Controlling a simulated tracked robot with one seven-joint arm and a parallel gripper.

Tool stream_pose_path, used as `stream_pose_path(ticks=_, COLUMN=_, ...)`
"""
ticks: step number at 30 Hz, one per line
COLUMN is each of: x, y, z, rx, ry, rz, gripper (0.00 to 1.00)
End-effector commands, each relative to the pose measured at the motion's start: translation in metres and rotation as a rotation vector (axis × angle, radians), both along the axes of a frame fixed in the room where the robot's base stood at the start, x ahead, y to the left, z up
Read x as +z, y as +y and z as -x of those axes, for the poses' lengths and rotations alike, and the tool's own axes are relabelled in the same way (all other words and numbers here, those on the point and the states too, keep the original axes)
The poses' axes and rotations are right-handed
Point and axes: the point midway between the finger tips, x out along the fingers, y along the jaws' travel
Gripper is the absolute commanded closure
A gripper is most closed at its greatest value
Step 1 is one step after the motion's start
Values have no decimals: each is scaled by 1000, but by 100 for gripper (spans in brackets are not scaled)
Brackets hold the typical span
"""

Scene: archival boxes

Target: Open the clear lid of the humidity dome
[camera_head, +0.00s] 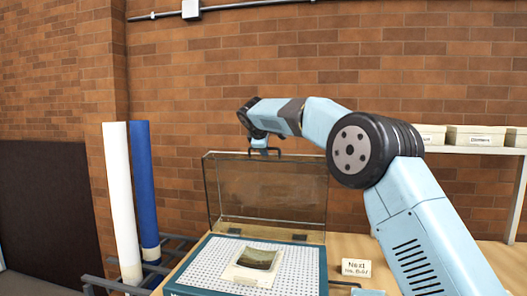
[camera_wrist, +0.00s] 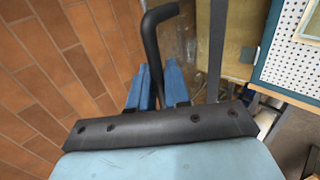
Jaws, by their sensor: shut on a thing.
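The humidity dome's clear lid (camera_head: 268,190) stands nearly upright at the back of its teal base (camera_head: 193,279) in the head view, so the dome is open. My gripper (camera_head: 264,151) is at the lid's top edge. In the wrist view, my gripper's blue fingers (camera_wrist: 156,88) are shut on the lid's black handle (camera_wrist: 153,42), a bent bar. A curled dark print on a pale backing (camera_head: 255,262) lies on the white perforated bed (camera_head: 215,258) inside the base. My forearm hides nothing of the bed.
A brick wall (camera_head: 230,60) rises close behind the lid. White and blue rolls (camera_head: 145,185) stand in a rack at left. A label card (camera_head: 357,268) stands on the wooden table, right of the base. Boxes (camera_head: 476,137) sit on a shelf at right.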

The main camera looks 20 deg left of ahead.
Motion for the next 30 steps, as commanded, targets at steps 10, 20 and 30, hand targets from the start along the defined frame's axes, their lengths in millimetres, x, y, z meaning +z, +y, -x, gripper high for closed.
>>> stream_pose_path(ticks=10, x=-2, y=3, z=1, rx=9, ry=5, rz=-10, gripper=76)
stream_pose_path(ticks=20, x=-3, y=-5, z=-4, rx=-4, ry=4, rz=-4, gripper=71)
stream_pose_path(ticks=30, x=-1, y=-8, z=-4, rx=-9, ry=5, rz=-1, gripper=71)
